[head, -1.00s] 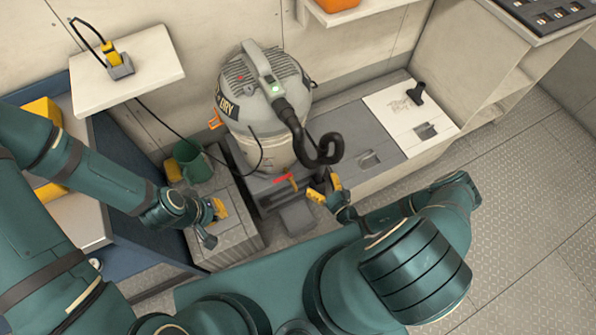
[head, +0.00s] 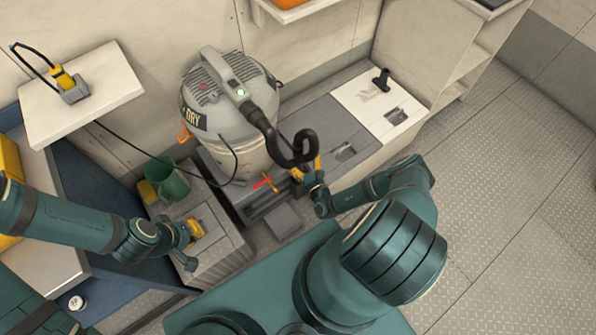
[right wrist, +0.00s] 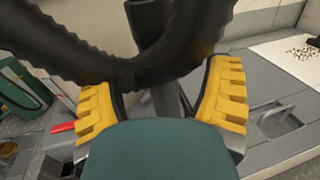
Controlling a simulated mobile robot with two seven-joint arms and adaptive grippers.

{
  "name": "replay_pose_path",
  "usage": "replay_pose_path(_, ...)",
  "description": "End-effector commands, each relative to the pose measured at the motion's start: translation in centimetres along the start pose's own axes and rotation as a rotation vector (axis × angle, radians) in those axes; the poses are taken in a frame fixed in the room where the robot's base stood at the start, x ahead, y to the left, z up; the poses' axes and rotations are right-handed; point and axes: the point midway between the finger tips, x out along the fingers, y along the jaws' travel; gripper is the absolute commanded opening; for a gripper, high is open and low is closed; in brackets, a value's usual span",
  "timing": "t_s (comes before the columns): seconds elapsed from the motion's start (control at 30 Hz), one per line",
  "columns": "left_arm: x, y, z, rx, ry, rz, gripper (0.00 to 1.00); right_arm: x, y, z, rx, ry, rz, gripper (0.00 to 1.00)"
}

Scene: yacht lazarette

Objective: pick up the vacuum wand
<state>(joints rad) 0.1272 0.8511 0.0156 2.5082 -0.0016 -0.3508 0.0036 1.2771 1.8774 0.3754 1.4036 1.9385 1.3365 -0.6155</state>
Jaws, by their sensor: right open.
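The grey shop vacuum (head: 232,110) stands against the wall in the head view. Its black ribbed hose (head: 292,158) loops down its right side. My right gripper (head: 308,172) is at the lower end of this loop. In the right wrist view the right gripper (right wrist: 165,100) is open, with yellow finger pads apart. The hose (right wrist: 110,65) crosses in front of and above the fingers. A dark smooth tube (right wrist: 148,25), perhaps the wand, stands upright behind it between the fingers; its lower part is hidden. My left gripper (head: 195,232) is over the grey box top, away from the vacuum.
A white panel (head: 362,101) with dark crumbs and a black tool (head: 381,79) lies to the right. A wall shelf (head: 110,95) holds a yellow-and-grey device. The patterned floor at the right is clear.

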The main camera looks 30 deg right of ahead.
Motion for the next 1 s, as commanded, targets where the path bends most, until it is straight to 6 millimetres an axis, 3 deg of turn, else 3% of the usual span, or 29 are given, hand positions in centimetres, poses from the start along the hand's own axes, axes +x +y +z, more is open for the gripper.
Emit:
replay_pose_path(0.33,1.4,-0.5,-0.1,0.001,0.007,0.000,0.00,4.4,0.2,-0.6,-0.001,-0.001,0.002,0.77)
replay_pose_path(0.6,1.3,-0.5,-0.2,0.001,0.007,0.000,0.00,4.8,0.2,-0.5,0.000,0.000,0.001,0.78)
replay_pose_path(0.8,1.3,-0.5,-0.2,0.001,0.007,0.000,0.00,4.8,0.2,-0.5,0.000,0.000,0.001,0.08)
replay_pose_path(0.83,1.3,-0.5,-0.2,0.001,0.007,0.000,0.00,4.8,0.2,-0.5,0.000,0.000,0.001,0.04)
replay_pose_path(1.0,1.3,-0.5,-0.2,0.001,0.007,0.000,0.00,4.8,0.2,-0.5,0.000,-0.001,0.001,0.04)
